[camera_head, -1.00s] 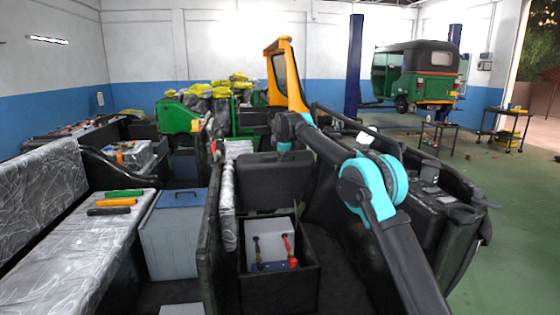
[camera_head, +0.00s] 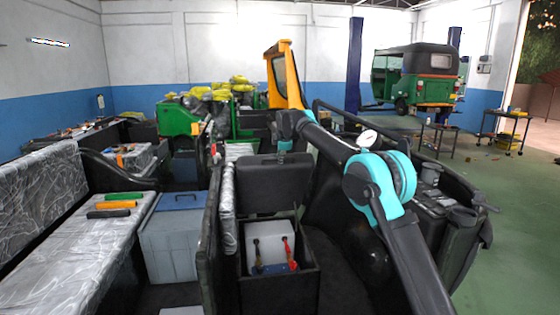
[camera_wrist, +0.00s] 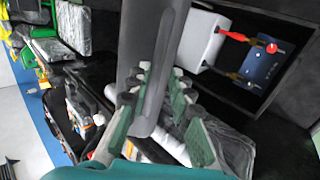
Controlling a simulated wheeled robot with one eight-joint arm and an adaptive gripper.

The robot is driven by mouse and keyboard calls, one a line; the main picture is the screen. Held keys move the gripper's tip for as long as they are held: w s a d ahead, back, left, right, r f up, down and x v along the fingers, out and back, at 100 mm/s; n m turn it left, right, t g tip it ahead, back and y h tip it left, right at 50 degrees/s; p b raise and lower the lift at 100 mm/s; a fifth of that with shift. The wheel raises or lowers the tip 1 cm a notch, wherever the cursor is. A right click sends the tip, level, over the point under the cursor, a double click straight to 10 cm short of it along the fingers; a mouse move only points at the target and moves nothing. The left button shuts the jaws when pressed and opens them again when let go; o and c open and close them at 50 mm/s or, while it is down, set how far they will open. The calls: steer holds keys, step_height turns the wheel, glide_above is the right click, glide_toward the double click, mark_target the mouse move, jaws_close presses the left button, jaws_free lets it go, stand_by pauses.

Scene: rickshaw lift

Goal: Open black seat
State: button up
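The black seat (camera_head: 272,182) stands raised, close to upright, at the back of its black box (camera_head: 275,293) in the head view. The box is uncovered, and a light grey battery-like block (camera_head: 270,238) with red and dark leads shows inside. My gripper (camera_head: 287,143) is at the seat's top edge, partly hidden there. In the wrist view my gripper's toothed green fingers (camera_wrist: 161,88) lie on both sides of the seat's dark edge (camera_wrist: 150,112). I cannot tell whether both fingers press on it. The block (camera_wrist: 200,42) also shows in the wrist view.
A plastic-covered bench (camera_head: 85,250) with coloured cylinders stands at left, beside a grey box with a blue lid (camera_head: 172,235). A black side panel (camera_head: 450,205) bounds the right. A green rickshaw (camera_head: 415,75) is farther back.

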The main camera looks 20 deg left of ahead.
steer(key=v, duration=0.9)
